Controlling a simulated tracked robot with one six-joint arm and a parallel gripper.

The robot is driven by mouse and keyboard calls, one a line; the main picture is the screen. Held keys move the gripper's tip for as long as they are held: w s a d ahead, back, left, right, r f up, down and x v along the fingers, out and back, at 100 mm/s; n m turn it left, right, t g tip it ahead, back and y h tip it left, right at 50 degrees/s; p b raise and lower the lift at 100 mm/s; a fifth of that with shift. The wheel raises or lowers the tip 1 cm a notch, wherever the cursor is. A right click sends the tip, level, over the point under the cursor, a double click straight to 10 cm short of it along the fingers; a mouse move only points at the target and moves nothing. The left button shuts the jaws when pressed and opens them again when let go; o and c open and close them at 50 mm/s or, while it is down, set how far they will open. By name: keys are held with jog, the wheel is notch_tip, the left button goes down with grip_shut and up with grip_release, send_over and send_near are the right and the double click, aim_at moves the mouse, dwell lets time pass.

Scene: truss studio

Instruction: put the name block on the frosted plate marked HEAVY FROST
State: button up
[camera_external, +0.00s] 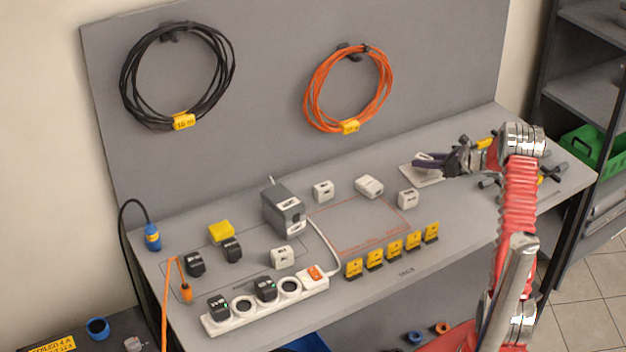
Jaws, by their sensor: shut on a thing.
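My gripper (432,161) is at the right part of the bench, at the end of my red arm. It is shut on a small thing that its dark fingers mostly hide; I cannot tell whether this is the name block. A pale flat plate (423,179) lies just below the fingers. Its marking is too small to read, and I cannot tell whether the gripper touches it. Several yellow tags on dark feet (376,259) stand in a row at the front edge. No HEAVY FROST lettering is readable.
A power strip (240,318) with plugs lies front left. A grey box (284,208) and small white blocks (369,187) stand mid-bench. Dark clamp-like items (490,182) crowd the right end. An orange-outlined area (360,228) is mostly bare. Cable coils (347,88) hang behind.

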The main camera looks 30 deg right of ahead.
jog(key=shift+f, duration=0.35)
jog(key=shift+f, duration=0.1)
jog(key=o, duration=1)
jog(key=shift+o, duration=0.2)
jog(key=shift+s+d+r, duration=0.2)
jog(key=shift+s+r, duration=0.05)
jog(key=shift+s, duration=0.15)
jog(key=v, duration=1.1)
jog(key=shift+a, duration=0.1)
